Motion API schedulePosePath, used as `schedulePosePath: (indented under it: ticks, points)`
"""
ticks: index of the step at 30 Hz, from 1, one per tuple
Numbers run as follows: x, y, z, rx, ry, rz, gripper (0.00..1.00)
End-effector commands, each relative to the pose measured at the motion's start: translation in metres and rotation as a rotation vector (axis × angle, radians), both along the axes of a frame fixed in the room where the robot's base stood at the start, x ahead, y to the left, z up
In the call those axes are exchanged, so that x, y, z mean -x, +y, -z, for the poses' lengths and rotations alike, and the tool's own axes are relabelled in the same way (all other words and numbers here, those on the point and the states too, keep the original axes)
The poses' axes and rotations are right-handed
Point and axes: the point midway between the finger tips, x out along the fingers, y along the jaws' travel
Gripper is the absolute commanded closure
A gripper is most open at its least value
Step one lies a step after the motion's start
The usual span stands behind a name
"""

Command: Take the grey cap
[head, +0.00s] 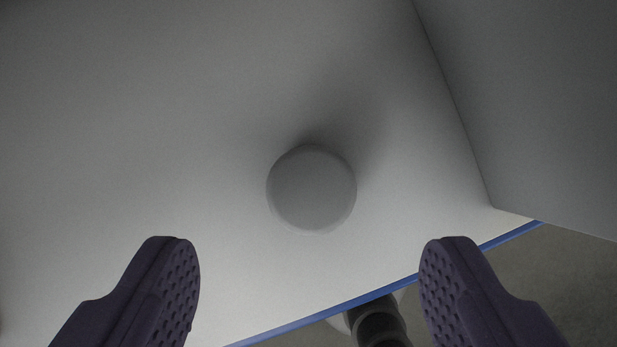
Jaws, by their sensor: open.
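The grey cap (311,188) is a round, flat-topped disc near the middle of the head view. It sits on a pale grey-white surface (130,150), with a soft shadow above it in the picture. My gripper (309,245) is open, with one dark purple, dimpled finger at the lower left and one at the lower right. The cap shows between and just above the two fingertips in the picture. No finger touches it, and nothing is held between the fingers. How high the fingers are above the surface I cannot tell.
A grey wall or panel (540,90) stands along the right side of the surface. A blue edge strip (370,298) borders the surface at the bottom, with a brownish floor (560,275) beyond it. The surface left of the cap is clear.

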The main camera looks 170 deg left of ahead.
Motion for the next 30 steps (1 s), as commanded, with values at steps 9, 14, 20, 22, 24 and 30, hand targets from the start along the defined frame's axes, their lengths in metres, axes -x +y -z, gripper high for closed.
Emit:
schedulePosePath:
  ticks: [9,14,20,22,24,30]
  points:
    - [-0.011,-0.002,0.041,0.006,0.018,0.001,0.26]
    - [-0.023,-0.003,0.065,0.005,0.017,0.001,0.26]
    - [-0.028,-0.003,0.074,0.004,0.014,0.002,0.26]
    - [-0.029,-0.003,0.074,0.004,0.014,0.002,0.26]
    - [-0.028,-0.003,0.073,0.004,0.014,0.002,0.26]
    - [-0.028,-0.003,0.073,0.004,0.014,0.002,0.7]
